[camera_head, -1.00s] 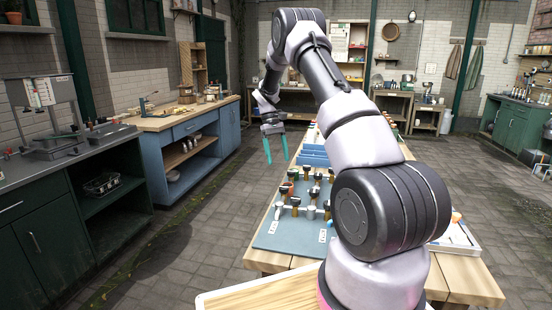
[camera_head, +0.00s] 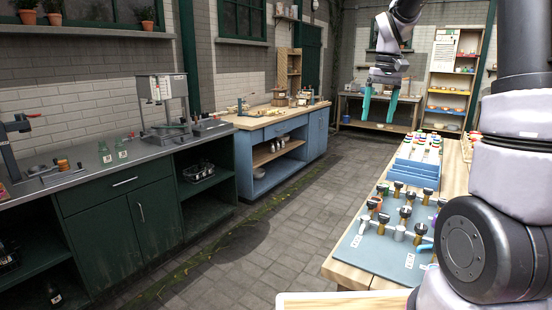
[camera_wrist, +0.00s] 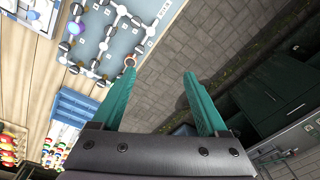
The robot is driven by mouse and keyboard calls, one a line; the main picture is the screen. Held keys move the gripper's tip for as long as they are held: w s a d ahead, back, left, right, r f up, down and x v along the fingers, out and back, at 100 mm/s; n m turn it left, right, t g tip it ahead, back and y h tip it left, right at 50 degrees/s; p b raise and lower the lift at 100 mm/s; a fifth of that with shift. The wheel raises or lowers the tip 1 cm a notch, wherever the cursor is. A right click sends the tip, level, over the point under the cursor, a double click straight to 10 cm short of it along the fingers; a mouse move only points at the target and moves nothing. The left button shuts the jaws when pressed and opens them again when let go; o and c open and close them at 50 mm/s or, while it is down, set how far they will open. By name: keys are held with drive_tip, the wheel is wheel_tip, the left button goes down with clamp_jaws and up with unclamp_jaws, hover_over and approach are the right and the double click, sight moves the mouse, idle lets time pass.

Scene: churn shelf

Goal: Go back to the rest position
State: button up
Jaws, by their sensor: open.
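My gripper (camera_head: 377,106) has two teal fingers held apart with nothing between them. In the head view it hangs in the air, pointing down, above and beyond the wooden table (camera_head: 350,276). In the wrist view the open fingers (camera_wrist: 160,82) show with the paved floor (camera_wrist: 160,55) visible between and beyond them. My arm covers the right part of the table in the head view.
A blue-grey mat (camera_head: 380,250) with several dark-topped pieces lies on the table, with a blue tray (camera_head: 414,174) behind. A green counter (camera_head: 120,225) and a blue workbench (camera_head: 290,135) line the left. The floor (camera_head: 240,250) between is clear.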

drive_tip(key=s+a+r+m+t, duration=0.1)
drive_tip(key=s+a+r+t, duration=0.1)
drive_tip(key=s, duration=0.9)
drive_tip(key=s+a+r+m+t+y, duration=0.1)
drive_tip(key=s+r+t, duration=0.3)
drive_tip(key=s, duration=0.8)
drive_tip(key=shift+a+m+t, duration=0.3)
drive_tip(key=shift+a+m, duration=0.4)
drive_tip(key=shift+m, duration=0.1)
